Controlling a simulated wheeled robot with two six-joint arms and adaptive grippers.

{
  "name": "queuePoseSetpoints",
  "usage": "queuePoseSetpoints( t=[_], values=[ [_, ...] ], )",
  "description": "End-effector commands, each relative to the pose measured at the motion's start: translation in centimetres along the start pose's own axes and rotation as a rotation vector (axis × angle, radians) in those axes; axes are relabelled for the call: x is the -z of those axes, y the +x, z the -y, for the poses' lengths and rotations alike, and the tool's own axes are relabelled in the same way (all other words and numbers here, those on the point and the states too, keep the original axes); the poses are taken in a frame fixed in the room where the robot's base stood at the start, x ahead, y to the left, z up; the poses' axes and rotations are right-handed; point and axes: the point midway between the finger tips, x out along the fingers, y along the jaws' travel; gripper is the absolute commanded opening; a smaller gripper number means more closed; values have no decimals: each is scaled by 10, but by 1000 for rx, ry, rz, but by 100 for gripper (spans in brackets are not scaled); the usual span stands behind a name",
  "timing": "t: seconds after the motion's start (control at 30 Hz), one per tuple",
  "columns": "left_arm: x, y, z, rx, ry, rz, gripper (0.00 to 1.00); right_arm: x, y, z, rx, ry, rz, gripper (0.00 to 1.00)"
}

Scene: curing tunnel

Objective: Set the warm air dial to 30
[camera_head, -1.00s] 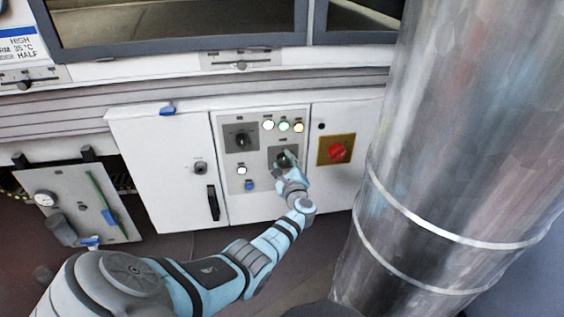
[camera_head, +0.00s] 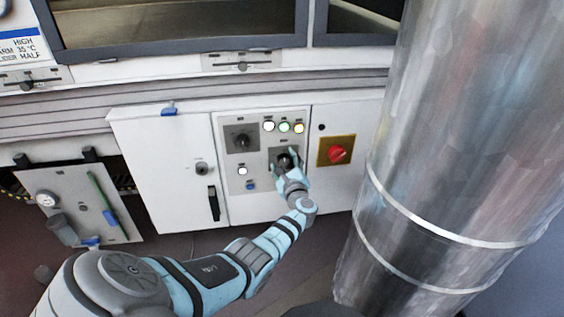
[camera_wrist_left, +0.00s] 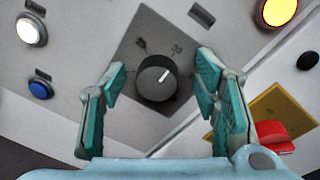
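A black round dial (camera_head: 286,159) sits on a grey square plate on the white cabinet panel. My left gripper (camera_head: 286,166) is open in front of this dial. In the left wrist view its teal fingers (camera_wrist_left: 161,78) stand either side of the knob with gaps, apart from it. The dial's name is too small to read. My right gripper is not in view.
A second black dial (camera_head: 240,140) is at the upper left of the panel. White, green and amber lamps (camera_head: 284,127) are above. A red switch (camera_head: 338,153) on a yellow plate is to the right. A white lamp (camera_head: 242,171) and blue button (camera_head: 251,185) are at lower left.

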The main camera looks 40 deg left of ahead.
Motion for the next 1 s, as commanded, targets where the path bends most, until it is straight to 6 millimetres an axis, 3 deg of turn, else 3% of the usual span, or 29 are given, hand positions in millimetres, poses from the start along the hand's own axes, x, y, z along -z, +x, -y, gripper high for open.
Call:
queuePoseSetpoints(
  t=[0.27, 0.37, 0.7, 0.83, 1.0],
  values=[
    [2, -6, 0, 0, -2, -3, 55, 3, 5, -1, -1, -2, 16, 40],
    [2, -21, -1, 1, -3, -3, 55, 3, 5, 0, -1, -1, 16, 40],
    [0, -108, -1, -2, -2, -6, 55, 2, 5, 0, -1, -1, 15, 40],
    [-2, -120, -1, -3, 0, -2, 55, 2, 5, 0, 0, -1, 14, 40],
    [-2, -121, 0, -2, -1, -1, 55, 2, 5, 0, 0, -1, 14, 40]
  ],
)
